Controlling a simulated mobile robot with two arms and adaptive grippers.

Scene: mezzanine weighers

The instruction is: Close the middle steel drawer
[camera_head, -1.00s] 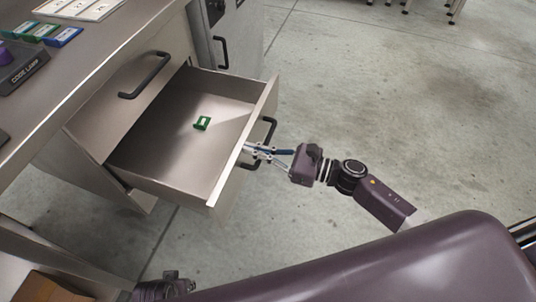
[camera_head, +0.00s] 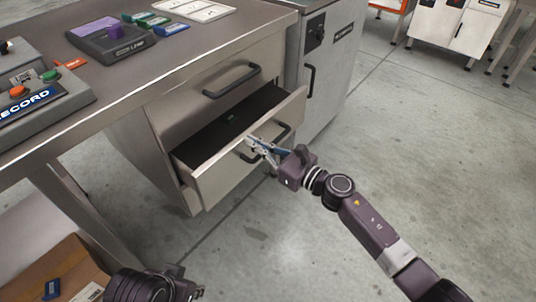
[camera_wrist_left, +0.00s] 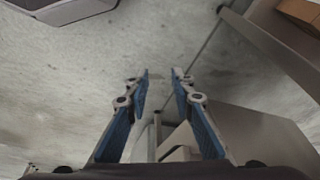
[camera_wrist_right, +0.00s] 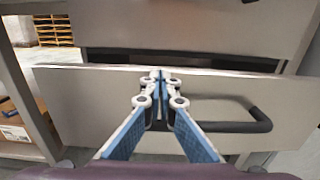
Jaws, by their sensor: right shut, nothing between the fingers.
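The middle steel drawer (camera_head: 232,160) is partly open below a shut upper drawer (camera_head: 200,115). Its inside looks dark, with a small green thing (camera_head: 232,119) in it. My right gripper (camera_head: 254,143) is shut and empty at the drawer's front panel, beside its black bar handle (camera_head: 280,136). In the right wrist view the closed fingertips (camera_wrist_right: 160,76) are against or very near the front panel (camera_wrist_right: 230,95), with the handle (camera_wrist_right: 262,122) to their right. My left gripper (camera_wrist_left: 160,78) is open and empty above the floor, seen in the left wrist view.
The steel worktop (camera_head: 140,75) above the drawers carries a code lamp box (camera_head: 112,40) and a record button box (camera_head: 40,100). A grey cabinet (camera_head: 325,75) stands right of the drawers. A cardboard box (camera_head: 50,270) is at lower left.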

